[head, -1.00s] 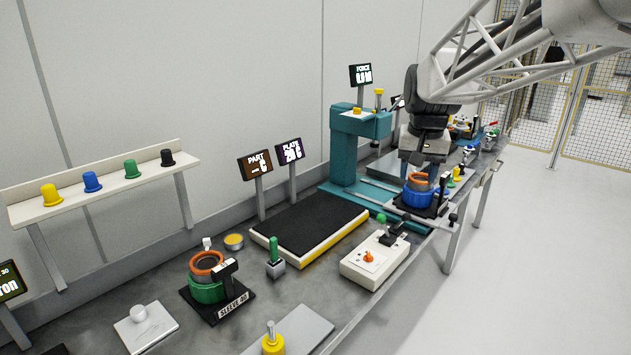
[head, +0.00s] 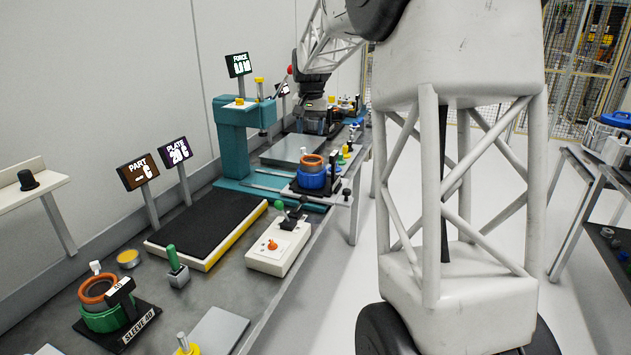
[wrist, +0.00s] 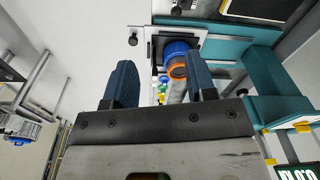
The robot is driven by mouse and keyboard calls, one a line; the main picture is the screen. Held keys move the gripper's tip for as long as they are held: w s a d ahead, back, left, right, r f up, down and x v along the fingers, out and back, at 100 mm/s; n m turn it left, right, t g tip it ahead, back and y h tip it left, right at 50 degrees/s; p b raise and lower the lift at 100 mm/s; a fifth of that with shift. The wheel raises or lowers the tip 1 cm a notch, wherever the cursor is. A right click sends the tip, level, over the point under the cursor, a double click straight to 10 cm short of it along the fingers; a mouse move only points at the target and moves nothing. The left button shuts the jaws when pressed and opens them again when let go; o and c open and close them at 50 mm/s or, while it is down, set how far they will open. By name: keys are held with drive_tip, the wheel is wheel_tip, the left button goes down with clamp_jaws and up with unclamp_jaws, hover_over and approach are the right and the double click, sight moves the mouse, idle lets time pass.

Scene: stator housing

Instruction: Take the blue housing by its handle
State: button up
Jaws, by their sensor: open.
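The blue housing (head: 313,178) stands on a small plate on the teal press's slide, with an orange ring and a grey part on top. It also shows in the wrist view (wrist: 176,48), beyond the fingertips and towards the right finger. I cannot make out its handle clearly. My gripper (wrist: 163,82) is open, its two dark blue fingers apart with nothing between them. In the head view my gripper (head: 314,118) hangs beyond the housing, apart from it.
The teal press (head: 232,140) stands left of the housing. A control box (head: 279,247) and a black hot plate (head: 205,225) are nearer. A green housing (head: 105,318) sits in front. Small coloured parts (head: 345,150) line the bench behind.

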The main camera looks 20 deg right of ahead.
drive_tip(key=w+d+f+m, duration=0.1)
drive_tip(key=w+d+f, duration=0.5)
drive_tip(key=w+d, duration=0.4)
drive_tip(key=m+g, duration=0.1)
drive_tip(key=m, duration=0.1)
hover_over(334, 153)
drive_tip(key=f, duration=0.7)
drive_tip(key=shift+a+f, duration=0.2)
drive_tip(key=shift+w+d+f, duration=0.2)
drive_tip(key=shift+d+f, duration=0.05)
drive_tip(key=shift+f, duration=0.05)
drive_tip(key=shift+f, duration=1.3)
drive_tip(key=shift+s+f, duration=0.15)
drive_tip(key=shift+f, duration=2.45)
